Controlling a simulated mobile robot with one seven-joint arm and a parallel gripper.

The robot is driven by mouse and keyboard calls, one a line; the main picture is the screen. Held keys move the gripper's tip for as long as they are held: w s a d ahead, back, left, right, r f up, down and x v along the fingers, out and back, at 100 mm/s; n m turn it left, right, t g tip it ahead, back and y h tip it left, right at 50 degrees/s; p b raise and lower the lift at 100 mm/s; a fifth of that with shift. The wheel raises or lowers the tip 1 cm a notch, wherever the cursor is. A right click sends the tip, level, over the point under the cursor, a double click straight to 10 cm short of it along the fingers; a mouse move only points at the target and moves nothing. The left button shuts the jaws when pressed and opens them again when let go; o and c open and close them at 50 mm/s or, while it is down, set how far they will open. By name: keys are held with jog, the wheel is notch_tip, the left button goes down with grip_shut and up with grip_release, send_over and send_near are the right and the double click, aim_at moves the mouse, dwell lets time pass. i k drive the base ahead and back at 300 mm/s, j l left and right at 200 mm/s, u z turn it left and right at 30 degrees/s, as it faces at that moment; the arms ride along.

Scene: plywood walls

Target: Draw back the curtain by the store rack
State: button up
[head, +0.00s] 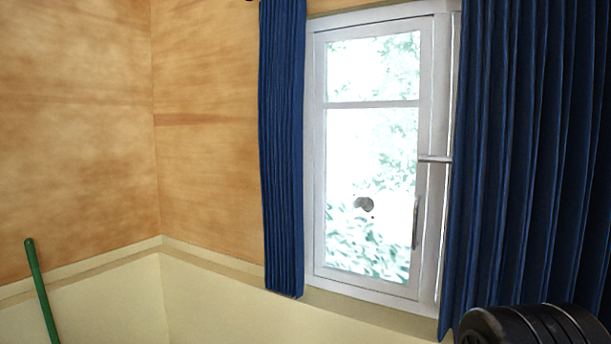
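A dark blue pleated curtain hangs in two panels at a white-framed window. The left panel (283,150) is narrow and bunched at the left side of the frame. The right panel (525,150) is wider; it hangs along the window's right side and runs out of view at the right edge. The pane between them is uncovered. No store rack shows, so I cannot tell which panel is by it. My gripper is not in view. A black rounded part, seemingly of my arm, shows at the bottom right, in front of the right panel's lower end.
The window (370,160) has a vertical handle (415,222) and a horizontal bar on its right side. A dark smudge marks the pane. A green pole (40,290) leans at the lower left. Plywood walls (80,130) meet in a corner above cream lower panels.

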aim_at(461, 193)
jog(key=i+j+z, duration=0.2)
jog(key=z, duration=0.3)
jog(key=i+j+z, duration=0.1)
jog(key=j+z, duration=0.4)
